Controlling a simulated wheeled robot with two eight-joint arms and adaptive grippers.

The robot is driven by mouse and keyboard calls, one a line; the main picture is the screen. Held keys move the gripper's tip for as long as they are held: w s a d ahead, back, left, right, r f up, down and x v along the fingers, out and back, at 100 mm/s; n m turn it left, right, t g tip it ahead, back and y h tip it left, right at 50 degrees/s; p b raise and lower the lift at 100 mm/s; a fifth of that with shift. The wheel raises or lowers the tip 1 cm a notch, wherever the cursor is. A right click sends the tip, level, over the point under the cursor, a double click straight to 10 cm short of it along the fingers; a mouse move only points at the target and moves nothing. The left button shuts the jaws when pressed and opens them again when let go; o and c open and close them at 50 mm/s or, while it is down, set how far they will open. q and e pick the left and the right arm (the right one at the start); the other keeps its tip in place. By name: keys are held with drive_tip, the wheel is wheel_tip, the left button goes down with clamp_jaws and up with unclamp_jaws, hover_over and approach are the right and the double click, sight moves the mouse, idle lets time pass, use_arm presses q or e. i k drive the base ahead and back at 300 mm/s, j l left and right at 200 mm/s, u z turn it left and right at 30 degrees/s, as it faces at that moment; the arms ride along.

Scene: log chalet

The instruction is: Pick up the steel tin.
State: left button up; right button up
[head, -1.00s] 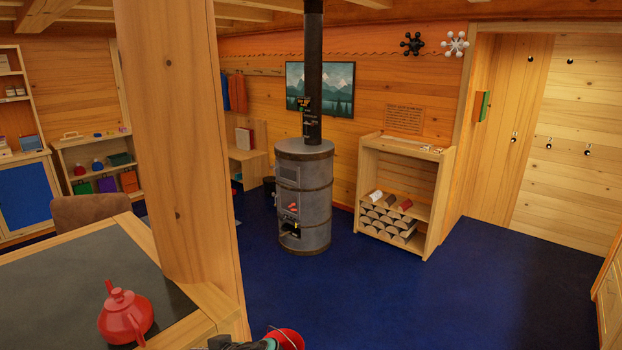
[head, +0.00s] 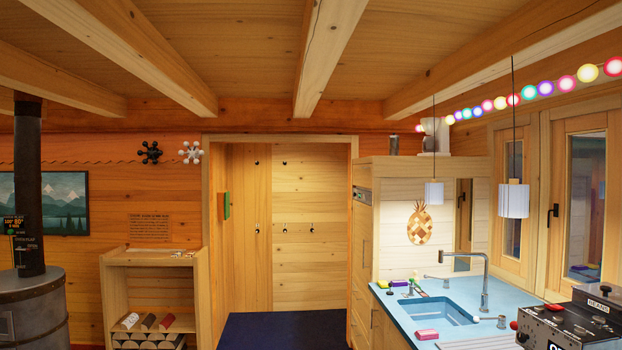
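A grey metallic cylinder (head: 394,145), which looks like the steel tin, stands upright on top of the tall pale wood cabinet (head: 398,168), close under the ceiling beams. It is small in the view, so its details are hard to tell. A white object (head: 435,135), shaped like a coffee dripper or small appliance, stands to its right on the same top. Neither of my grippers is in view.
A blue counter (head: 400,311) with a sink (head: 447,310) and tap (head: 485,285) lies before the cabinet. A dark machine (head: 575,322) stands at lower right. Pendant lamps (head: 514,200) hang over the counter. Dark blue floor (head: 283,330) is clear toward the doorway.

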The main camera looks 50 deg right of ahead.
sight(394, 140)
drive_tip(key=z, duration=2.05)
drive_tip(key=i+j+u, duration=0.3)
drive_tip(key=i, duration=0.3)
drive_tip(key=i+u, duration=0.25)
drive_tip(key=i, duration=1.35)
drive_tip(key=i+j, duration=0.1)
drive_tip(key=i, duration=0.9)
drive_tip(key=i+z, duration=0.45)
drive_tip(key=i+j+z, duration=0.2)
drive_tip(key=z, duration=0.3)
drive_tip(key=i+j+z, duration=0.6)
drive_tip(key=j+z, duration=0.15)
drive_tip(key=z, duration=0.2)
